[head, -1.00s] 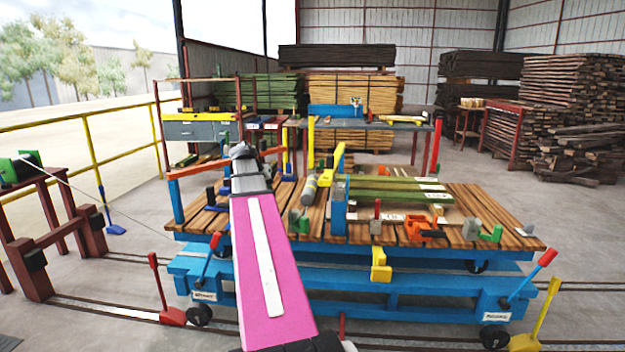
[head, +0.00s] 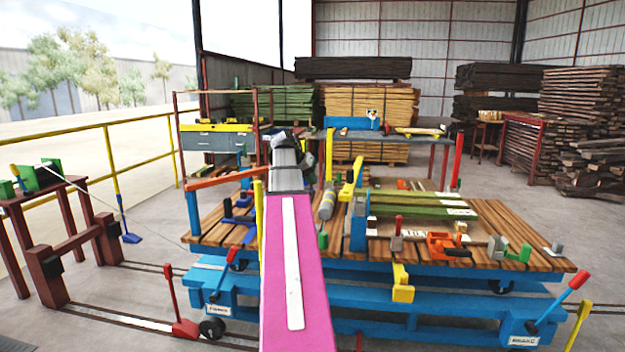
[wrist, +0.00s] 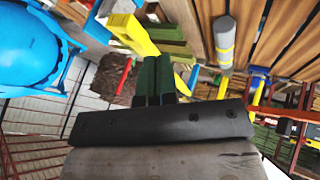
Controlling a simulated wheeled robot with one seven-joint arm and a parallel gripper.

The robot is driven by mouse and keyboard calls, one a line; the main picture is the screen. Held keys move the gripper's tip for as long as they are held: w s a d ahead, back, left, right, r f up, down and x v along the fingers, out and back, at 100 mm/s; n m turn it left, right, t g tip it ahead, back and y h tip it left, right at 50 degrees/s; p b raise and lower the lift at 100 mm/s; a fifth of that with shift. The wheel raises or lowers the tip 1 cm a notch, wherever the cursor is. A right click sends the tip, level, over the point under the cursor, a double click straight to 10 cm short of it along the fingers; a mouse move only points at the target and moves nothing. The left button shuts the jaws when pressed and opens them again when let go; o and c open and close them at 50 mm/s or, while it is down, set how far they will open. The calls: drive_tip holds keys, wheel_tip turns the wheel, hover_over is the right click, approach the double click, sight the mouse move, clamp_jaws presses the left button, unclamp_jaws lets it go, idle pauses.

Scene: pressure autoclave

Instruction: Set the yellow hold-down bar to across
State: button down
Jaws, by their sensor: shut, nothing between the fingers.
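The yellow hold-down bar (head: 350,190) sits at the top of a blue post (head: 358,228) on the slatted trolley. In the head view it slants up and away from me, just left of the green boards (head: 415,207). The wrist view shows a yellow bar (wrist: 130,32) beside blue parts at the upper left. My gripper (wrist: 158,68) is shut and empty, with dark green fingers. In the wrist view the fingertips are right of and below the yellow bar; I see no contact. In the head view my arm largely hides the gripper, left of the bar.
A grey cylinder with a yellow band (head: 327,206) is just left of the blue post; it also shows in the wrist view (wrist: 224,42). A yellow upright (head: 330,155) stands behind. A yellow railing (head: 100,135) is left.

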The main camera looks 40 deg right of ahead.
drive_tip(key=s+d+f, duration=0.4)
drive_tip(key=d+f, duration=0.1)
drive_tip(key=d, duration=0.1)
drive_tip(key=shift+d+f, duration=0.25)
drive_tip(key=shift+f, duration=0.1)
drive_tip(key=shift+s, duration=0.1)
